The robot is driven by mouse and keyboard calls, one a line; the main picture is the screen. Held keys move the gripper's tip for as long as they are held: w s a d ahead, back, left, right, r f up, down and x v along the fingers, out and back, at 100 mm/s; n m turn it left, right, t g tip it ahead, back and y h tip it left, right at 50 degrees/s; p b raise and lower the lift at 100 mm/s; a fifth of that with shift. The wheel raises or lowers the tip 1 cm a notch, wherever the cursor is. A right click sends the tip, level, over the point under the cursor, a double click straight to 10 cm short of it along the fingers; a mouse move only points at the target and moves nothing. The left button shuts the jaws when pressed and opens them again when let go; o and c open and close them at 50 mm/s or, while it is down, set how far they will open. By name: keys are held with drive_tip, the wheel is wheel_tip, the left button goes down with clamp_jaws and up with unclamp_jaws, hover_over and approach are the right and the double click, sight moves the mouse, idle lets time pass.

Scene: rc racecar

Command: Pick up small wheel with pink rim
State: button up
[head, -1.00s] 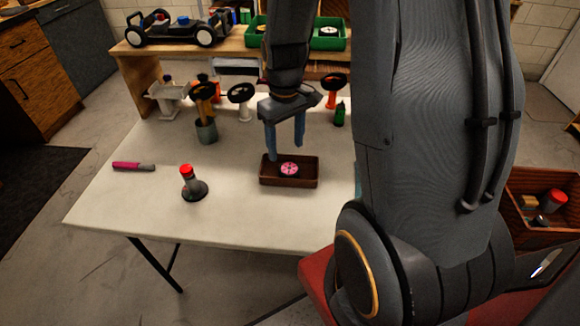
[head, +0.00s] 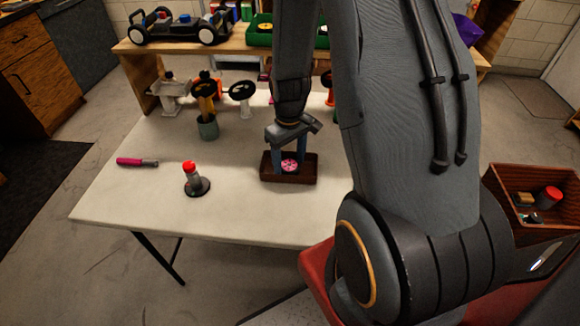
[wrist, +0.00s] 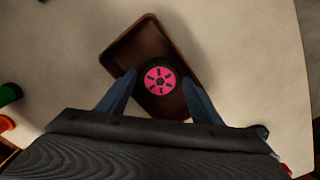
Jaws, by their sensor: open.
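The small wheel with a pink rim (head: 289,166) lies in a brown tray (head: 306,179) on the white table. In the wrist view the wheel (wrist: 160,80) shows its pink face with dark holes and a black tyre, inside the tray (wrist: 125,48). My gripper (head: 289,168) is over the tray with its blue fingers reaching down to either side of the wheel. In the wrist view the open fingers (wrist: 158,84) are apart, with the wheel between and slightly beyond their tips. I cannot tell whether either finger touches it.
A cup (head: 208,129) and black wheels on stands (head: 242,92) are behind. The front table is clear.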

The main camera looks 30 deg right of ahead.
drive_tip(key=c, duration=0.8)
drive_tip(key=shift+r, duration=0.1)
